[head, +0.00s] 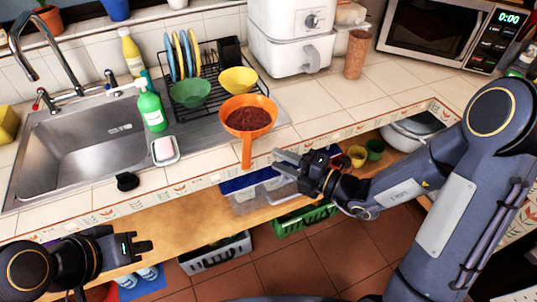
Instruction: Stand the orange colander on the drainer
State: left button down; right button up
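The orange colander (262,103) sits right way up at the front right corner of the black wire drainer (206,103), overlapping it in the head view. I cannot tell whether it rests on the wires or on the surface in front. Its inside looks dark reddish brown, and its handle (247,152) points toward me over the counter edge. My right gripper (278,162) is just right of the handle, apart from it, with its fingers parted and empty. My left gripper (148,239) is low at the left, away from the counter, open and empty.
The drainer also holds a green bowl (190,92), a yellow bowl (238,79) and several upright plates (181,55). A green soap bottle (151,108) and a soap dish (165,152) stand left, beside the sink (85,145). Counter right of the colander (325,105) is clear.

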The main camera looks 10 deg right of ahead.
jog(key=s+r+n+g, duration=0.35)
jog(key=s+n, duration=0.35)
jog(key=n, duration=0.5)
jog(key=s+r+n+g, duration=0.3)
jog(key=s+n+g, duration=0.2)
jog(key=s+n, duration=0.5)
jog(key=s+d+f+n+t+h, duration=0.1)
jog(key=d+n+h, duration=0.4)
jog(key=n, duration=0.5)
jog(key=s+d+f+n+t+h, duration=0.1)
jog(key=d+n+h, duration=0.4)
jog(key=n, duration=0.5)
jog(key=shift+s+d+f+n+t, duration=0.15)
jog(key=shift+s+d+n+t, duration=0.15)
jog(key=shift+s+d+t, duration=0.65)
jog(key=shift+w+d+g, duration=0.2)
jog(key=shift+w+g, duration=0.1)
jog(key=shift+w, duration=0.05)
